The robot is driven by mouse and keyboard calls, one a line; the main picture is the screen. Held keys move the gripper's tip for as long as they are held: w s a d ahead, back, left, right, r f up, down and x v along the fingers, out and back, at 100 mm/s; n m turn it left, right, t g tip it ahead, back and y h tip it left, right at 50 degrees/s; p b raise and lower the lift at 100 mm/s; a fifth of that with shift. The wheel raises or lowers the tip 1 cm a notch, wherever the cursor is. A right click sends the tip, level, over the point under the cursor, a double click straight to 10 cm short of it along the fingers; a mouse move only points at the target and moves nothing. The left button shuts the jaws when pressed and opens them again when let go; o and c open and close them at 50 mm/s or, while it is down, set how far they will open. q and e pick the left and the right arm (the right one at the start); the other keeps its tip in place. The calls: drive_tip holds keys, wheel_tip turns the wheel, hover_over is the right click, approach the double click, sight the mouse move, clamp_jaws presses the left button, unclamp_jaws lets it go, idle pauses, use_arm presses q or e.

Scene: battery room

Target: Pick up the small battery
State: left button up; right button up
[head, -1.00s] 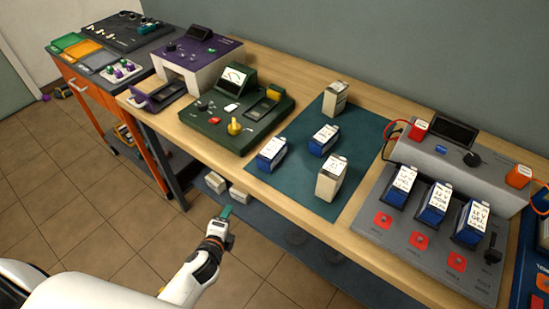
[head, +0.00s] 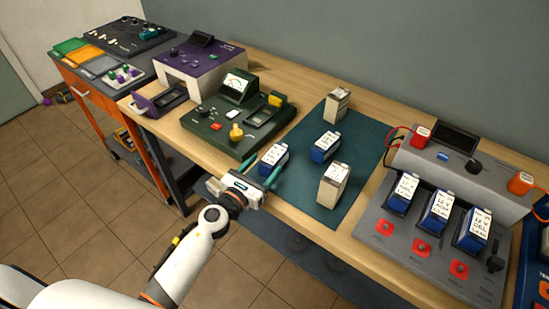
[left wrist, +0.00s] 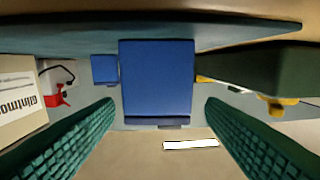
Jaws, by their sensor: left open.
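Two blue batteries with white labels stand on the teal mat (head: 310,193). The nearer-left one (head: 273,157) is at the mat's front left, and the other blue battery (head: 325,146) is near its middle. My left gripper (head: 260,168) is open at the table's front edge, just in front of the nearer-left battery. In the left wrist view that blue battery (left wrist: 157,80) is centred beyond and between the green ribbed fingers (left wrist: 160,108), with nothing between them. A smaller-looking blue shape (left wrist: 104,69) shows beside it. My right gripper is not in view.
Two beige batteries, one front right (head: 332,187) and one at the back (head: 337,105), stand on the mat. A green meter unit (head: 205,127) is left of the mat. A grey charger (head: 375,222) with several blue batteries is at the right.

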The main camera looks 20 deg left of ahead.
sight(274, 154)
use_arm(q)
drive_tip(key=x, duration=0.6)
drive_tip(key=shift+s, duration=0.1)
drive_tip(key=shift+s, duration=0.1)
drive_tip(key=c, duration=0.3)
clamp_jaws()
drive_tip(key=shift+r, duration=0.1)
